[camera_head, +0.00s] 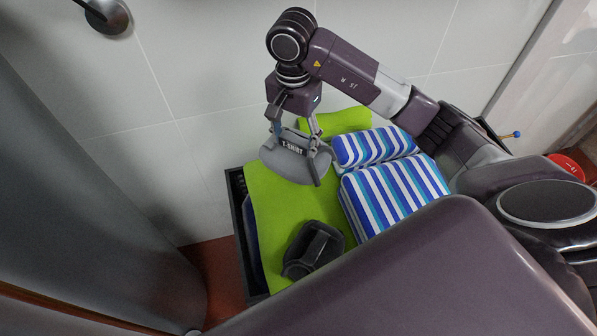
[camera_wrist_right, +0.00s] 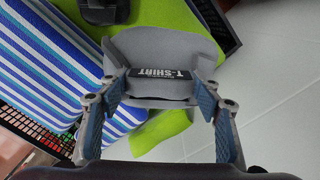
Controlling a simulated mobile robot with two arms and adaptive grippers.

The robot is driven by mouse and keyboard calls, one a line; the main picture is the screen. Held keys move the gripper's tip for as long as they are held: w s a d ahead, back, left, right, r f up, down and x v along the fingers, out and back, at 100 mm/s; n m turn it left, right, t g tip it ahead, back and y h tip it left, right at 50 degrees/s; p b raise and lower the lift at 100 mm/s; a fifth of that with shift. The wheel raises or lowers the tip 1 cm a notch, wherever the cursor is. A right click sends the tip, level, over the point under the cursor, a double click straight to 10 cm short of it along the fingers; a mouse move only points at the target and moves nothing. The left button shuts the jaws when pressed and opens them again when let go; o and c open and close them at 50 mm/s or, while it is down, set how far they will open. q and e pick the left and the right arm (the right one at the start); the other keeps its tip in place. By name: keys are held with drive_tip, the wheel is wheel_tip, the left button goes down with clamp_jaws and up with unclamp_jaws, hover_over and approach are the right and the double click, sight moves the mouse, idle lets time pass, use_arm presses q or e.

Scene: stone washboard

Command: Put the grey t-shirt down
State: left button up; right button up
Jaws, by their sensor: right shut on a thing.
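The grey t-shirt (camera_head: 280,168) is a small grey bundle with a black label reading "T-SHIRT". My right gripper (camera_head: 298,152) points down and is shut on it, with a finger on either side of the label. In the right wrist view the t-shirt (camera_wrist_right: 165,50) sits between the two fingertips (camera_wrist_right: 163,88). It is over the green cloth (camera_head: 268,215); I cannot tell whether its underside touches the cloth. My left gripper is not in view.
Blue-and-white striped folded cloths (camera_head: 395,190) lie right of the t-shirt. A dark object (camera_head: 313,250) rests on the green cloth's near part. A dark container edge (camera_head: 240,225) borders the cloth at left. A tiled wall (camera_head: 200,80) stands behind. Bare green cloth lies between t-shirt and dark object.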

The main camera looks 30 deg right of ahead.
drive_tip(key=shift+w+a+f+p, duration=0.1)
drive_tip(key=shift+f+p, duration=0.45)
drive_tip(key=shift+f, duration=7.2)
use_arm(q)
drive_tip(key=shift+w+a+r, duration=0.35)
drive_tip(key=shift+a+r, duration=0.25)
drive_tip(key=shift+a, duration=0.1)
use_arm(e)
drive_tip(key=shift+f, duration=0.15)
drive_tip(key=o, duration=1.3)
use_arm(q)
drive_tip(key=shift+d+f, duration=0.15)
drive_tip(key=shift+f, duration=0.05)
